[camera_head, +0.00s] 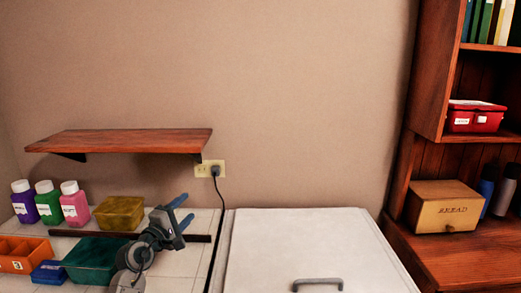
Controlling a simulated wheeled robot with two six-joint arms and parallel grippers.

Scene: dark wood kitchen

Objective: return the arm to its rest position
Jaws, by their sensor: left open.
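My left gripper (180,211) is in the lower left of the head view. It is open and empty, with its blue-grey fingers spread and pointing up and to the right. It is above the tiled counter, in front of the wall outlet and to the right of the yellow box. Part of my left arm (136,254) shows below it and covers part of the green tray. My right gripper is not in view.
Three labelled bottles (48,201), a yellow box (120,212), a green tray (92,260), a blue box (49,272) and an orange divided tray (22,254) crowd the counter. A shelf (125,141) hangs above. A white lidded appliance (310,245) is clear on top. A bread box (446,206) stands right.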

